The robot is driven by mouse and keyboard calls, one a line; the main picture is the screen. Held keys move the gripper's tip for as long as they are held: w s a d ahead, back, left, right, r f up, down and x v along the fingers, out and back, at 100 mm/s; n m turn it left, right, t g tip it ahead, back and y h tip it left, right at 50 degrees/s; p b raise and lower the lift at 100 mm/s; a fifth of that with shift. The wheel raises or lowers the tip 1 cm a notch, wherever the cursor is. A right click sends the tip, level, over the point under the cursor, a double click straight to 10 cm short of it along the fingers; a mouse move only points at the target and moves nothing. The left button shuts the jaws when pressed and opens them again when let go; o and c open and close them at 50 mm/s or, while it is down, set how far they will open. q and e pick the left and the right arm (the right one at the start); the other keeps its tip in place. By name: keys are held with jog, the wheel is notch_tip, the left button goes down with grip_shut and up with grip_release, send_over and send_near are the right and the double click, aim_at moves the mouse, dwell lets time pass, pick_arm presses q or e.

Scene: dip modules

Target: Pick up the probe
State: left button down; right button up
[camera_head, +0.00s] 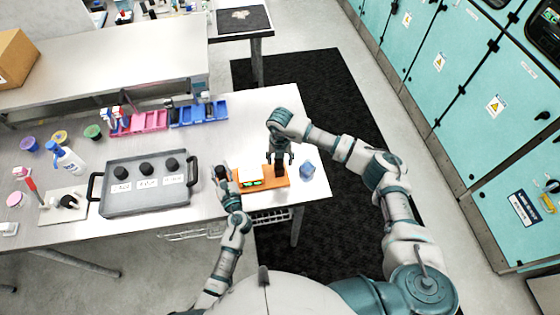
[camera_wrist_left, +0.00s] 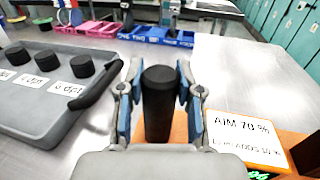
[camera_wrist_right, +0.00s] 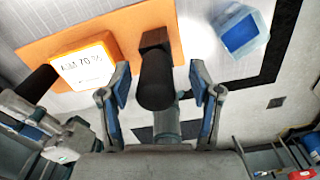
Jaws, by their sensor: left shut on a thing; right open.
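A second black cylinder (camera_wrist_right: 155,80), apparently the probe, rises from a dark square block (camera_wrist_right: 155,40) at the right end of that base. My right gripper (camera_wrist_right: 160,100) is open, with this cylinder between its spread fingers and a visible gap on each side. In the head view the right gripper (camera_head: 282,158) hides most of the cylinder. Which cylinder is the probe is not marked.
A white display (camera_wrist_right: 85,62) reading "AIM 70 %" sits on the base. A cup with blue content (camera_head: 307,169) stands right of it, near the table edge. A grey tray (camera_head: 148,205) with three black knobs lies left. Pink (camera_head: 148,123) and blue bins (camera_head: 198,116) stand behind.

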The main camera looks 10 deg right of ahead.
jog(key=shift+f, duration=0.65)
grip_shut()
notch_tip(320, 180, up, 10)
jog(key=shift+r, duration=0.1)
pick_arm(q)
jog(key=c, duration=0.7)
grip_release()
jog(key=shift+o, duration=0.2)
notch_tip(320, 180, up, 3)
jog(key=p, duration=0.3)
pick_arm(e)
notch_tip(320, 180, up, 3)
pick_arm(q)
jog(key=shift+r, duration=2.25)
